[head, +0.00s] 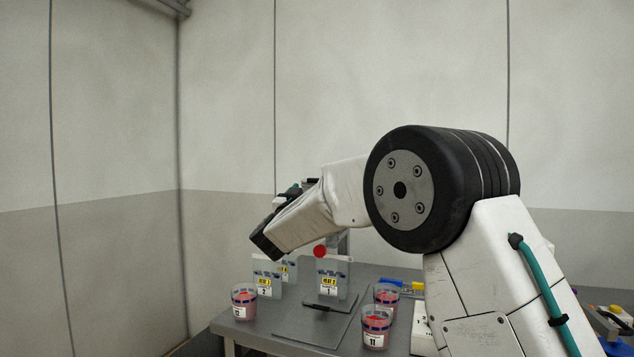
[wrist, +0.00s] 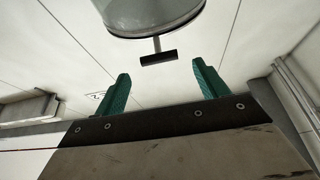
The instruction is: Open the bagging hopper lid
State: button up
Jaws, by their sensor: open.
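In the wrist view my gripper (wrist: 160,75) is open, its two green fingers spread wide with nothing between them. Just beyond the fingertips is a short dark bar handle (wrist: 159,57) on a thin stem. The stem hangs from a round, pale, glassy part with a grey rim (wrist: 155,30), cut off by the top edge; it looks like part of the hopper or its lid, but I cannot tell which. The fingers appear apart from the handle. In the head view my arm hides most of this equipment, and the lid cannot be made out there.
A grey table (head: 245,332) holds several labelled cups, including one at the left (head: 243,301) and one in front (head: 376,327). Labelled upright panels (head: 333,280) and a red ball (head: 320,251) stand near my forearm. Blue and yellow items (head: 400,286) lie behind. Plain walls surround the place.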

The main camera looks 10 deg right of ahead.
jog(key=x, duration=0.6)
jog(key=shift+w+d+r, duration=0.15)
jog(key=shift+w+d, duration=0.05)
jog(key=shift+d, duration=0.05)
jog(key=c, duration=1.4)
jog(key=shift+a+r, duration=0.1)
